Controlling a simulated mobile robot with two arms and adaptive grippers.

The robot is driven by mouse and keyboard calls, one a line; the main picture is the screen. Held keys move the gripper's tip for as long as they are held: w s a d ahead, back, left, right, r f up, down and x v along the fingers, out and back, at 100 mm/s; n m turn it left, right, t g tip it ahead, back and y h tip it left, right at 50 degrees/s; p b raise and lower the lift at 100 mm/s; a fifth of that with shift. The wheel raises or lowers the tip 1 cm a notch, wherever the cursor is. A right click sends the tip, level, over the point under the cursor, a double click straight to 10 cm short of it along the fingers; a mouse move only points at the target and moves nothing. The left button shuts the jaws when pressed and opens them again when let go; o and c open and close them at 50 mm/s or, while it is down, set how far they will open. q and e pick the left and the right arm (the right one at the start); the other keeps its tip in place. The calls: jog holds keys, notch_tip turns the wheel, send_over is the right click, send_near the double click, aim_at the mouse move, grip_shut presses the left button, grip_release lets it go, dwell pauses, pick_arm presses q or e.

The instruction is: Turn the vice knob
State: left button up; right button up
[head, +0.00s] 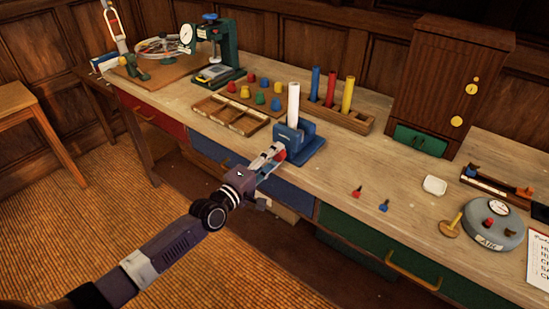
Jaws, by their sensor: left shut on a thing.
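The blue vice (304,150) stands at the front edge of the workbench, with a white cylinder (293,104) upright at its jaws. The red vice knob (281,154) shows at the vice's front-left side. My left gripper (274,155) reaches in from the lower left and is shut on the knob. Its fingers partly cover the knob, so the knob's exact angle is hard to tell. My right gripper is not in the picture.
The workbench (345,168) has free room right of the vice. A rack of coloured cylinders (339,116) stands behind it, a wooden tray (230,112) to its left. Small red and blue pieces (384,205) lie at front right. A wooden cabinet (446,82) stands at the back.

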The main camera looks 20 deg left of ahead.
pick_arm(q)
jog(key=shift+f, duration=0.15)
jog(key=o, duration=1.2)
jog(key=shift+c, duration=0.2)
jog(key=shift+s+a, duration=0.2)
jog(key=shift+s, duration=0.45)
jog(key=v, duration=0.6)
jog(key=shift+s, duration=0.35)
jog(key=shift+a, duration=0.1)
